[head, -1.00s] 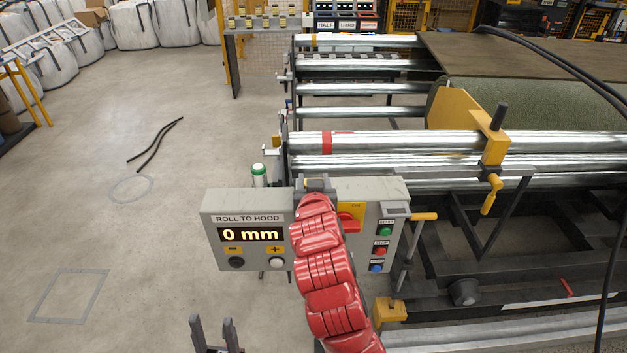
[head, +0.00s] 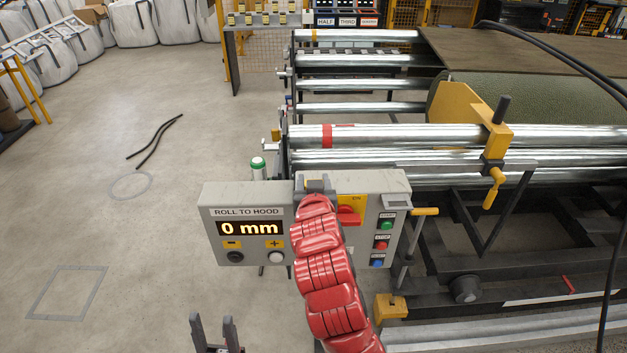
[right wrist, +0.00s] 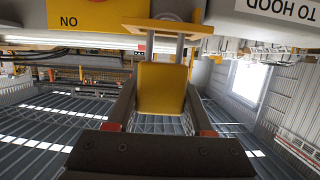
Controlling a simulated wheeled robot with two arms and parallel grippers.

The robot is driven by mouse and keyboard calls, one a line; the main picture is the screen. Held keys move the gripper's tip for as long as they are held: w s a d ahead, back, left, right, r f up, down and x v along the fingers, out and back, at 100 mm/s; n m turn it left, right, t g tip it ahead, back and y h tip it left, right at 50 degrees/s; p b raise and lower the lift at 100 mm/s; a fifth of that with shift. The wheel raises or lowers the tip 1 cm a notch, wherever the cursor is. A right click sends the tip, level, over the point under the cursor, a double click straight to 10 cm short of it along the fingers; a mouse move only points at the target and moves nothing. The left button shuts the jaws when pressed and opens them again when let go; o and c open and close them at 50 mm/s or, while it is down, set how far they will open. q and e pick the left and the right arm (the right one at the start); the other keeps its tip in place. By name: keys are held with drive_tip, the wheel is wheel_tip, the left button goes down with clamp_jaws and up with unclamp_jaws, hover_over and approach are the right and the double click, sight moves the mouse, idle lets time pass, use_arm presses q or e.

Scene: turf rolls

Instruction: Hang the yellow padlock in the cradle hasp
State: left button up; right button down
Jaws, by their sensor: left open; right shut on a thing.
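The yellow padlock (right wrist: 162,90) is between the two fingers of my right gripper (right wrist: 165,112) in the right wrist view. Its grey shackle reaches to a yellow plate (right wrist: 168,27) by the control box, possibly the hasp. I cannot tell whether the shackle passes through that plate or only touches it. In the head view my right gripper (head: 316,184) is at the box's top edge, and my red arm hides much of this spot. My left gripper (head: 214,332) is open and empty at the bottom edge, low and left of the box.
The grey control box (head: 207,205) reads 0 mm and has a red switch (head: 349,216) and coloured buttons. Behind it are steel rollers (head: 400,137) and a yellow clamp (head: 497,143). A black cable (head: 560,62) hangs at the right. The floor at left is mostly clear.

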drive_tip(key=shift+f+b, duration=0.85)
drive_tip(key=shift+f, duration=0.35)
drive_tip(key=shift+c, duration=1)
unclamp_jaws()
drive_tip(key=p+v, duration=1.7)
drive_tip(key=p, duration=0.3)
drive_tip(key=shift+s, duration=0.25)
